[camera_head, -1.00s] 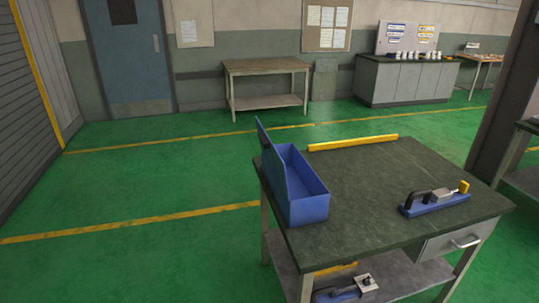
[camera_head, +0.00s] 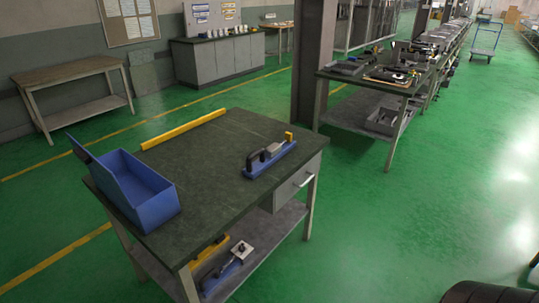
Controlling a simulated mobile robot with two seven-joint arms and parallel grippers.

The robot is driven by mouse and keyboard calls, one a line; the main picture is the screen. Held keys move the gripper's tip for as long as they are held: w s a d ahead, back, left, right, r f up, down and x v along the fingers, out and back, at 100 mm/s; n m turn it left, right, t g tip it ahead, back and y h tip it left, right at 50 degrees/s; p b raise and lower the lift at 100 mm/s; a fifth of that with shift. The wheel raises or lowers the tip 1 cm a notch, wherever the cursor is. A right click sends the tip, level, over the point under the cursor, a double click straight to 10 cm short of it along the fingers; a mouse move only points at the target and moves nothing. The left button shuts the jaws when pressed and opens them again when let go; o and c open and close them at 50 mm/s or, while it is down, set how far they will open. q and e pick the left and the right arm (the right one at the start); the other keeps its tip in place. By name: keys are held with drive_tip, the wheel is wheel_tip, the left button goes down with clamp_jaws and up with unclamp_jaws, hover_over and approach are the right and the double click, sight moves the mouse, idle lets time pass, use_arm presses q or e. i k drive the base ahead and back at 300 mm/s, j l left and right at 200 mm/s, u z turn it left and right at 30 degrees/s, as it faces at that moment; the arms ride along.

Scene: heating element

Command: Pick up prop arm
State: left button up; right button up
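I cannot tell for sure which object is the prop arm. A long yellow bar (camera_head: 183,129) lies along the back edge of the dark-topped workbench (camera_head: 215,190). A blue-based fixture (camera_head: 262,164) with a black handle, a grey block and a yellow tip sits near the bench's right side. On the lower shelf (camera_head: 272,235) are a second blue-based fixture (camera_head: 222,277) with a metal plate and a yellow piece (camera_head: 208,252), both partly hidden by the bench top. Neither of my grippers is in view.
A blue open bin (camera_head: 150,208) with a raised flap stands at the bench's left corner. The bench has a drawer (camera_head: 297,183). A pillar (camera_head: 314,65) and another loaded bench (camera_head: 368,92) stand behind right. Green floor (camera_head: 425,210) to the right is mostly clear.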

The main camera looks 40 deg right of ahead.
sight(268, 156)
drive_tip(key=i+l, duration=0.1)
drive_tip(key=l, duration=0.25)
drive_tip(key=i+l+u, duration=0.1)
drive_tip(key=l, duration=0.3)
drive_tip(key=i+l, duration=0.15)
drive_tip(key=l, duration=0.2)
drive_tip(key=i+l+u, duration=0.1)
drive_tip(key=l, duration=0.3)
